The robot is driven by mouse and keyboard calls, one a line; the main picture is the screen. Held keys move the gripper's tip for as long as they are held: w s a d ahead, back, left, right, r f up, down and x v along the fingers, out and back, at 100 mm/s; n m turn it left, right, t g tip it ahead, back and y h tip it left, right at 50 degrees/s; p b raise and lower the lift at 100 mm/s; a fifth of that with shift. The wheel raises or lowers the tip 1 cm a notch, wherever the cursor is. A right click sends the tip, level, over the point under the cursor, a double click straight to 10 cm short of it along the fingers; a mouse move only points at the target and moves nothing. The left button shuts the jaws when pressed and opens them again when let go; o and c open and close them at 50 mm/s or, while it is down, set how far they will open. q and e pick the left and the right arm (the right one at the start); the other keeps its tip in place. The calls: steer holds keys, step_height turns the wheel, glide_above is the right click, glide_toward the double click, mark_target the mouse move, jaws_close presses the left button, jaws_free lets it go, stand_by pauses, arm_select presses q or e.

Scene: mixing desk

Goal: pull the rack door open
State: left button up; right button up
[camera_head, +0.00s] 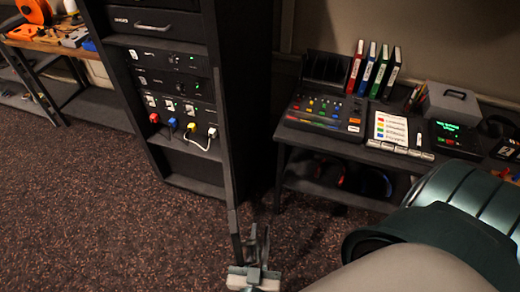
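The tall dark equipment rack (180,140) stands left of centre, its shelves and units exposed at the front. The rack door (229,190) shows as a narrow dark strip, nearly edge-on, along the rack's right side, standing out towards me.
A dark desk (300,160) at the right carries a mixer (328,112), binders (374,72) and a grey box (452,103). One of my arm links covers the lower right. A workbench (45,46) stands at the upper left. The speckled carpet (90,220) before the rack is clear.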

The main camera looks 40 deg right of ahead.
arm_select(q)
steer(key=p+v, duration=0.4)
steer(key=v, duration=1.3)
steer(key=shift+a, duration=0.3)
steer(key=shift+s, duration=0.1)
